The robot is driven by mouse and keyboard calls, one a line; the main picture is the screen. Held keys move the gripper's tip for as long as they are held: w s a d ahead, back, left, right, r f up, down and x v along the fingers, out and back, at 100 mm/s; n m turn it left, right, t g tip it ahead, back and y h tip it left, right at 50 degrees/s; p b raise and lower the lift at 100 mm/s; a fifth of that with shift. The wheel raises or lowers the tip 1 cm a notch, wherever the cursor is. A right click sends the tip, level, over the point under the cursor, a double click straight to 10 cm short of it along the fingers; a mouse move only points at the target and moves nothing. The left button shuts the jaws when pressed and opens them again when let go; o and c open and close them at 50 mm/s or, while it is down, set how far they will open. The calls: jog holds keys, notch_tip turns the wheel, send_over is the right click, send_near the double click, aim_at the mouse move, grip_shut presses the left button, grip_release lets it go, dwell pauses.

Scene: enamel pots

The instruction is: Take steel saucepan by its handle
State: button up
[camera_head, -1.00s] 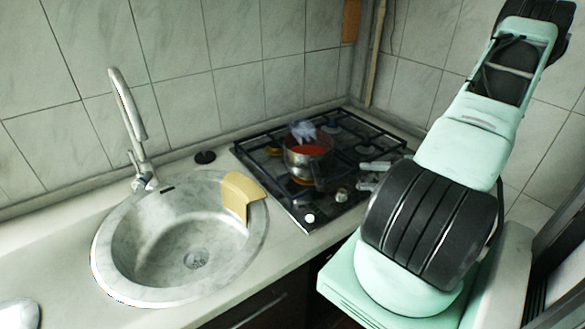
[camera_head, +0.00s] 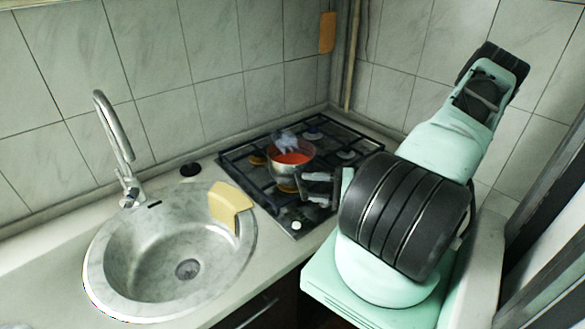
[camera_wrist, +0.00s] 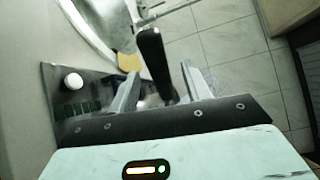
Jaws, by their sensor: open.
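The steel saucepan (camera_head: 278,168) stands on the hob with red contents in the head view. Its black handle (camera_wrist: 151,50) points down toward my gripper in the wrist view. My gripper (camera_head: 310,188) is open at the pan's near right side. In the wrist view, the handle's end reaches between the two spread fingers (camera_wrist: 160,72), with gaps visible beside it. I cannot tell its depth relative to the fingertips. In the head view the handle is mostly hidden by the fingers.
The black gas hob (camera_head: 240,160) has metal grates and a white knob (camera_head: 295,225) near its front. A round sink (camera_head: 100,262) with a tall tap (camera_head: 113,130) lies left. A yellow piece (camera_head: 229,203) rests on the sink's rim. Tiled walls close off the back.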

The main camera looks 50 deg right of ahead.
aim_at(298, 186)
jog(key=p+x, duration=0.3)
jog(key=x, duration=0.2)
jog(key=shift+a, duration=0.15)
grip_shut()
dwell(1.3)
jog(key=shift+r, duration=0.1)
